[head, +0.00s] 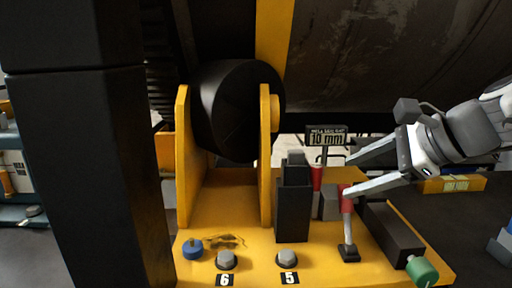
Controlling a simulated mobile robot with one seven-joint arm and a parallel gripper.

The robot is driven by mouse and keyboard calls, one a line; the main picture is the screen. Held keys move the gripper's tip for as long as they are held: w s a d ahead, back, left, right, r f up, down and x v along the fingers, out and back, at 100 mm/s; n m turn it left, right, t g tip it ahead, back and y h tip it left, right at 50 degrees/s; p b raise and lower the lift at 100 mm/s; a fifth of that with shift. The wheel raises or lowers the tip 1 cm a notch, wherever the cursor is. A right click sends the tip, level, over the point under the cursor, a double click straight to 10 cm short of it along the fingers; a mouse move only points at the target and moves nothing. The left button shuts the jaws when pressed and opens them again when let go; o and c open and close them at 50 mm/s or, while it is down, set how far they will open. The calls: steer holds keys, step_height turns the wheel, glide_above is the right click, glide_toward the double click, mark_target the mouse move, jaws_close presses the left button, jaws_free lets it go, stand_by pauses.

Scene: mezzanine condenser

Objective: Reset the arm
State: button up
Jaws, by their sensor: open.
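My gripper (347,176) reaches in from the right in the head view. Its two grey fingers are spread apart and point left, with nothing seen held between them. A lever with a red grip (347,201) stands on a black foot on the yellow base. The lower fingertip overlaps the top of this red grip in the picture; I cannot tell whether they touch. A second red piece (317,178) shows further left, beside a black block, with its lower part hidden. The arm's upper links run out of view at the right edge.
The yellow base (218,200) carries a black roller (235,110), a black block (293,208), a "10 mm" sign (326,137), a blue knob (192,249), bolts marked 6 (227,260) and 5 (287,259), and a green-ended cylinder (421,270). A dark column (90,170) stands left. A large drum hangs above.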

steer(key=s+a+f+n+g+h, duration=0.1)
steer(key=s+a+f+n+h, duration=0.1)
steer(key=s+f+n, duration=0.4)
steer(key=s+a+f+n+h, duration=0.2)
steer(key=s+f+n+h, duration=0.3)
steer(key=n, duration=0.8)
step_height(320, 180, down, 4)
steer(key=shift+s+f+g, duration=0.1)
steer(key=shift+s+g, duration=0.3)
steer(key=shift+s, duration=0.6)
